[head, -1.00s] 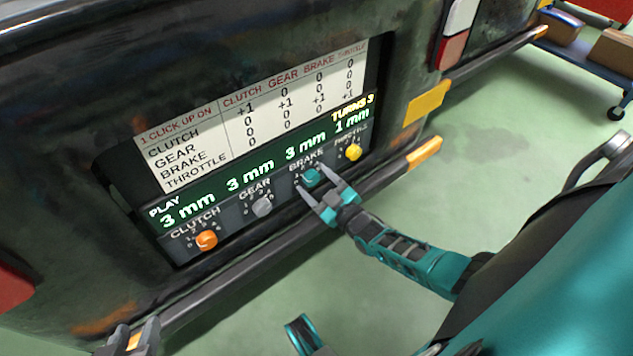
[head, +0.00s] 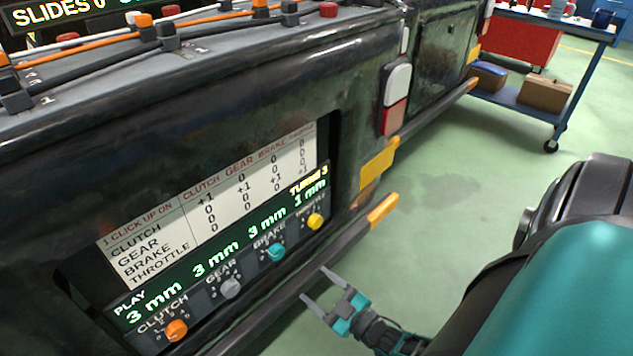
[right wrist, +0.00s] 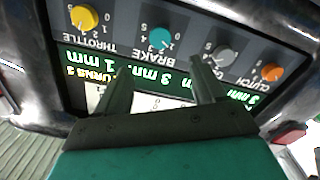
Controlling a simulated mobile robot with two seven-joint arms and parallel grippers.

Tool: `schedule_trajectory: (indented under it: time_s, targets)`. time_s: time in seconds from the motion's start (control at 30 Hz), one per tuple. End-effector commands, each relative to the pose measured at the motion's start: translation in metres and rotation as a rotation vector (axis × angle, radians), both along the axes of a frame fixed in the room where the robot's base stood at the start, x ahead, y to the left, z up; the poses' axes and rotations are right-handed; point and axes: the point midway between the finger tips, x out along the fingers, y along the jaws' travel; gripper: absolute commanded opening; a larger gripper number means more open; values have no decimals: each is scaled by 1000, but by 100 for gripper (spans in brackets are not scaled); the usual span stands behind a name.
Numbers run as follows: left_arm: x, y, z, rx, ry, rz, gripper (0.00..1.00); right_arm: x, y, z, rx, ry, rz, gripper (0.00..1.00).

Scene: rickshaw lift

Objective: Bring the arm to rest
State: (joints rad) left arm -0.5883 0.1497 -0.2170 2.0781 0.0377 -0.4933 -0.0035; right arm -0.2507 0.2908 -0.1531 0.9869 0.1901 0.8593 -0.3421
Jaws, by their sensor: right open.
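My right gripper (head: 331,291) is open and empty. In the head view it hangs in front of the dark bumper ledge, below and right of the teal brake knob (head: 275,252), apart from it. In the right wrist view its two fingers (right wrist: 160,85) are spread, with the brake knob (right wrist: 160,41) beyond them. My left gripper is not in the head view now. The panel also carries an orange clutch knob (head: 176,330), a grey gear knob (head: 230,288) and a yellow throttle knob (head: 315,221). The display reads 3 mm, 3 mm, 3 mm and 1 mm.
A white chart (head: 215,205) sits above the display. Slide rods and blocks (head: 145,30) lie on top of the dark vehicle body. A blue cart (head: 535,115) with a cardboard box (head: 545,95) stands at the back right. Green floor (head: 450,190) is clear between.

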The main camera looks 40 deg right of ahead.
Motion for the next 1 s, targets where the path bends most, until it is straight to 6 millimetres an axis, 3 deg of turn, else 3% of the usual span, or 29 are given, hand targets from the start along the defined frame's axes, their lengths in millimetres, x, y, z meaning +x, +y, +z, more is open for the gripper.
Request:
schedule_trajectory:
  time_s: [0.53, 0.8, 1.0]
  targets:
    - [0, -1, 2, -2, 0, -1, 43, 4, 7, -1, 14, 36, 4, 69]
    - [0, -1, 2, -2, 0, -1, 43, 22, 54, 2, 98, 300, 23, 69]
    - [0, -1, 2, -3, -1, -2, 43, 17, 85, 17, 143, 535, 14, 69]
